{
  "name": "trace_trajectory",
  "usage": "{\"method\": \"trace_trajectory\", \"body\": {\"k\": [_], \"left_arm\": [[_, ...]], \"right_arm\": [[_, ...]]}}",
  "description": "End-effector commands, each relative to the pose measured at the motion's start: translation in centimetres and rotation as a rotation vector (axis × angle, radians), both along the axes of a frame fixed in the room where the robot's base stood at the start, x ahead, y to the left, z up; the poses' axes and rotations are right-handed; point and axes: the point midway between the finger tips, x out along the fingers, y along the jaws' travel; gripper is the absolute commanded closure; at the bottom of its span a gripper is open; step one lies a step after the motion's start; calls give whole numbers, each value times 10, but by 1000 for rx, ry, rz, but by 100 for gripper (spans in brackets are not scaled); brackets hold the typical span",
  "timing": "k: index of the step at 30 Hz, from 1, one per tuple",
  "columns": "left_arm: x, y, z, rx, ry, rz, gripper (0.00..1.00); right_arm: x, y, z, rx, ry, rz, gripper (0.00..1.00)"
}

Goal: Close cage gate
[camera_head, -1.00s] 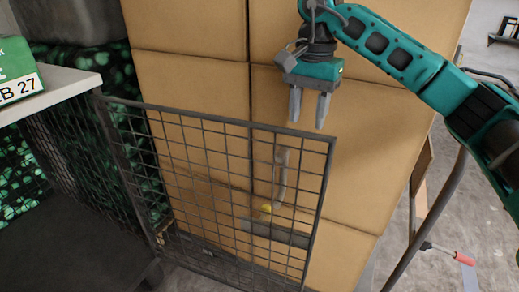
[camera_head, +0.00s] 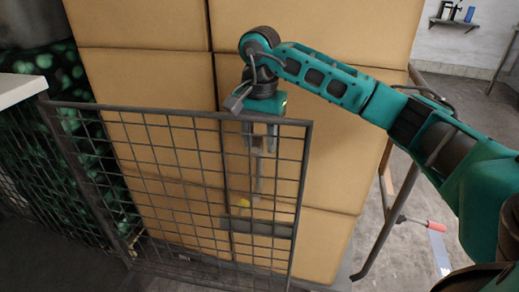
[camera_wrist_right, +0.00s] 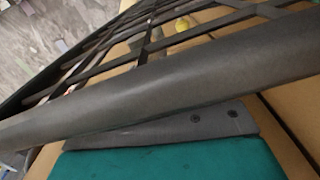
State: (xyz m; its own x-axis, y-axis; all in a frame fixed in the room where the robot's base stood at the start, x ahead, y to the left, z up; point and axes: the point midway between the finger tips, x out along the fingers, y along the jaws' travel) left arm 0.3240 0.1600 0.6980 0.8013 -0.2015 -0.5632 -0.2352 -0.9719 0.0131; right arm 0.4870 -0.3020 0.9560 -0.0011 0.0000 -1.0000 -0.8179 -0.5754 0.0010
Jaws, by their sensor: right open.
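The cage gate (camera_head: 180,180), a dark wire-mesh panel in a metal frame, stands swung out in front of stacked cardboard boxes in the head view. Its left edge meets the cage side (camera_head: 18,180). My right gripper (camera_head: 260,138) is open and points down at the gate's top bar near the right corner. Its fingers show behind the bar, partly hidden by mesh. In the right wrist view the thick top bar (camera_wrist_right: 190,80) crosses close in front of a grey finger (camera_wrist_right: 165,133). I cannot tell whether they touch. My left gripper is not in view.
Tall cardboard boxes (camera_head: 150,75) stand right behind the gate. A white-topped surface (camera_head: 18,88) is at the left. A dark metal cart frame (camera_head: 385,225) and a red-handled tool (camera_head: 420,224) are at the right, on grey floor.

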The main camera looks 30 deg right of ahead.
Motion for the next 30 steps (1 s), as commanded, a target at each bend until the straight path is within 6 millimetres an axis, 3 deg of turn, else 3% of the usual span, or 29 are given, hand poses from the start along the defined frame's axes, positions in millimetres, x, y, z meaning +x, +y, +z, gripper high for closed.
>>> {"method": "trace_trajectory", "body": {"k": [6,16,30], "left_arm": [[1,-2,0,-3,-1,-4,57],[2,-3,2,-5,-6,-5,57],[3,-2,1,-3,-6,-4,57]], "right_arm": [[0,0,-22,1,-1,0,56],[0,0,-25,0,-1,0,56],[0,1,-24,1,-3,0,100]]}}
